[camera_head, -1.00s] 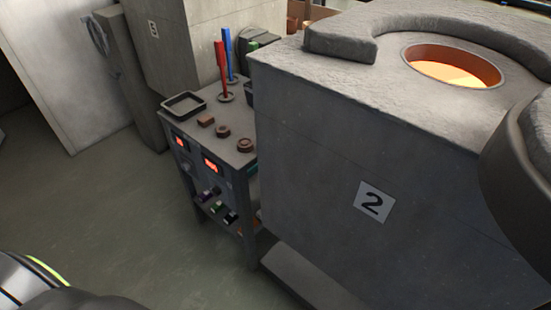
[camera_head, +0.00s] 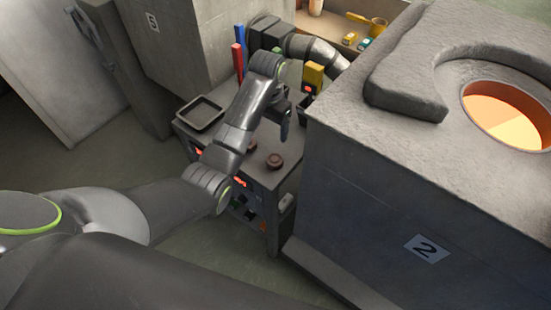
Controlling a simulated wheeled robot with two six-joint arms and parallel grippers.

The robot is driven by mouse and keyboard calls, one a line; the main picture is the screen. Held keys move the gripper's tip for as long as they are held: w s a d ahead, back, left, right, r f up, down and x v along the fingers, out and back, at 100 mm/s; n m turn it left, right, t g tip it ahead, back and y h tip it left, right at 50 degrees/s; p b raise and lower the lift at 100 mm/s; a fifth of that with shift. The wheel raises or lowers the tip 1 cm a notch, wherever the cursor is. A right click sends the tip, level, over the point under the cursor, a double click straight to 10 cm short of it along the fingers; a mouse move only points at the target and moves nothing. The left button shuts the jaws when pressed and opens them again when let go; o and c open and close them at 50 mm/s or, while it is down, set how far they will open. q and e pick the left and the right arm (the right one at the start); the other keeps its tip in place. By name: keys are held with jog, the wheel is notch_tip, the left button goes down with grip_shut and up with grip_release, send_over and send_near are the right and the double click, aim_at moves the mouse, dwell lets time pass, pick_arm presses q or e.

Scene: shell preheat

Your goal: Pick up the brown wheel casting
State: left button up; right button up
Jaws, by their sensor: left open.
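The brown wheel casting (camera_head: 274,161), a small round piece, lies on the grey bench top (camera_head: 290,150) near its front right corner. A second small brown casting (camera_head: 251,145) lies to its left, partly hidden by my left arm. My left arm reaches in from the left and bends down over the bench. My left gripper (camera_head: 285,128) hangs above the bench, above and behind the wheel casting in the picture; it is open, apart from the casting and empty. My right gripper is not in view.
A dark tray (camera_head: 200,113) sits at the bench's left. Red (camera_head: 238,62) and blue (camera_head: 239,34) handles stand behind my arm. A yellow device (camera_head: 314,76) is behind the gripper. The furnace block marked 2 (camera_head: 400,190), with a glowing opening (camera_head: 507,115), borders the bench closely on the right.

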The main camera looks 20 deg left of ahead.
pick_arm(q)
jog(key=b, duration=0.5)
send_over(275, 159)
notch_tip(275, 159, down, 4)
jog(key=f, duration=0.4)
jog(key=f+p, duration=0.1)
jog(key=f, duration=0.1)
jog(key=shift+s+a+f, duration=0.25)
jog(key=shift+s+a, duration=0.05)
jog(key=shift+w+d+f, duration=0.1)
jog(key=shift+d+f, duration=0.05)
jog(key=shift+f, duration=0.6)
jog(key=shift+w+d+f+p, duration=0.1)
jog(key=shift+f+p, duration=0.1)
jog(key=shift+f, duration=0.85)
jog(key=shift+w+d+f+p, duration=0.1)
jog(key=shift+f+p, duration=0.05)
jog(key=shift+f, duration=0.9)
jog(key=c, duration=1)
jog(key=shift+c, duration=0.7)
